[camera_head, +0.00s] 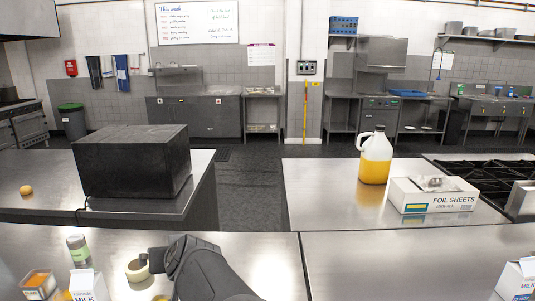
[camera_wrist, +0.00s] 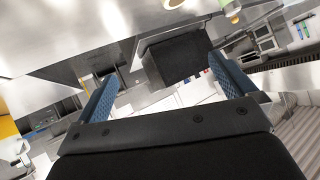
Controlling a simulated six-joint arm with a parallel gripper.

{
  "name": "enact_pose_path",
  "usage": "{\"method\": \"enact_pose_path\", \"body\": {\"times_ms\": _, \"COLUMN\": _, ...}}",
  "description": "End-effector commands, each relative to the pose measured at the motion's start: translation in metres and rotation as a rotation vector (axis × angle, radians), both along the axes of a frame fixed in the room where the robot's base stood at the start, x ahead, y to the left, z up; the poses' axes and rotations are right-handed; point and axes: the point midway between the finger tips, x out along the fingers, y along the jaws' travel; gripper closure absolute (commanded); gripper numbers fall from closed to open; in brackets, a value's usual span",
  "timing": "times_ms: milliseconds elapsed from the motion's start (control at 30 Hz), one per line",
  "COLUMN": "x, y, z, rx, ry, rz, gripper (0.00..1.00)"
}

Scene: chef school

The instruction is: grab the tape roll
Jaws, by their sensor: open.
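The cream tape roll (camera_head: 137,270) lies on the near steel counter in the head view, left of my arm. My gripper (camera_head: 147,260) is close beside it on its right and hides part of it. I cannot tell whether they touch. In the wrist view my gripper (camera_wrist: 164,72) is open, with two blue-padded fingers apart and nothing held between them. A small cream object shows at the top edge of the wrist view; I cannot tell whether it is the roll.
A green-labelled jar (camera_head: 77,251), a milk carton (camera_head: 88,286) and a clear tub (camera_head: 38,284) stand left of the roll. A large black box (camera_head: 133,162) stands behind. A yellow jug (camera_head: 375,160) and foil box (camera_head: 433,195) are at right. The near counter's middle right is clear.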

Motion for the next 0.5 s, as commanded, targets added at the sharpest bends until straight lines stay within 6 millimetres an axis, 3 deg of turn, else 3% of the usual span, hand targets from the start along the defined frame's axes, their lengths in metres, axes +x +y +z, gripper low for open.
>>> {"method": "enact_pose_path", "body": {"times_ms": 333, "x": 0.001, "y": 0.002, "z": 0.0, "rx": -0.003, "ry": 0.004, "rz": 0.007, "gripper": 0.04}}
{"method": "enact_pose_path", "body": {"times_ms": 500, "x": 0.017, "y": 0.03, "z": 0.004, "rx": -0.051, "ry": 0.051, "rz": 0.089, "gripper": 0.04}}
